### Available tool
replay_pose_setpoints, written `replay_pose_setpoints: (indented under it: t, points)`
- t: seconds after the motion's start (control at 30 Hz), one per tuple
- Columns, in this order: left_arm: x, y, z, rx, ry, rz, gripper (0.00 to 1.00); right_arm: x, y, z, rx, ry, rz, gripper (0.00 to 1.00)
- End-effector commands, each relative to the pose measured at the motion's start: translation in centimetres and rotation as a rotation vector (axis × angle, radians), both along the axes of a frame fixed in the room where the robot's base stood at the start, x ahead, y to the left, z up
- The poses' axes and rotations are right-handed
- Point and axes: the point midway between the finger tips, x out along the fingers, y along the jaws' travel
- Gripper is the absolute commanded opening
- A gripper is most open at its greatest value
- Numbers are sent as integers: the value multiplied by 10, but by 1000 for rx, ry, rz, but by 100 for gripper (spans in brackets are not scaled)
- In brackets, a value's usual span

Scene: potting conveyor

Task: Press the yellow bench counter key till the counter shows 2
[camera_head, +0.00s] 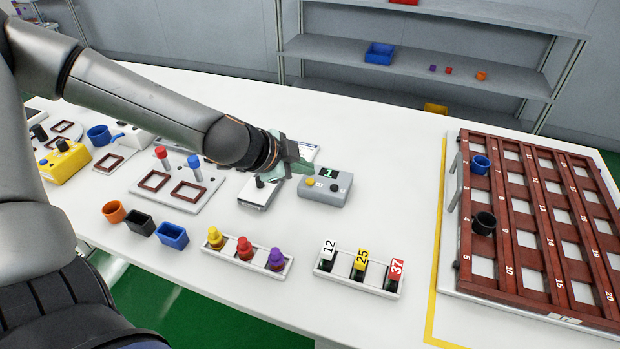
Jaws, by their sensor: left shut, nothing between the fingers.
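The bench counter (325,190) is a small grey box on the white table, near the middle of the view. Its dark display (328,172) shows a green 1. A yellow key (310,182) sits on the left of its top, and a dark key (334,187) sits to the right. My left gripper (300,166) reaches in from the left and is shut and empty. Its tip is just above and behind the yellow key; I cannot tell whether they touch. My right gripper is not in view.
A white device (258,193) stands left of the counter. In front are a rack of coloured knobs (243,256) and a rack of numbered tags (358,279). A brown grid tray (540,230) lies at the right. The table between counter and tray is clear.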

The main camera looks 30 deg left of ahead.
Motion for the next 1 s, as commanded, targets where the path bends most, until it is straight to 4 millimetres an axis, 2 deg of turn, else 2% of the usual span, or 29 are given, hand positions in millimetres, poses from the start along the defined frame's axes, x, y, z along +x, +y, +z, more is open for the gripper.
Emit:
replay_pose_setpoints:
  t: [0.5,1.0]
  points:
    - [0,0,49,0,-1,0,0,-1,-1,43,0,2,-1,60]
    - [0,0,50,0,0,0,0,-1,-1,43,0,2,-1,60]
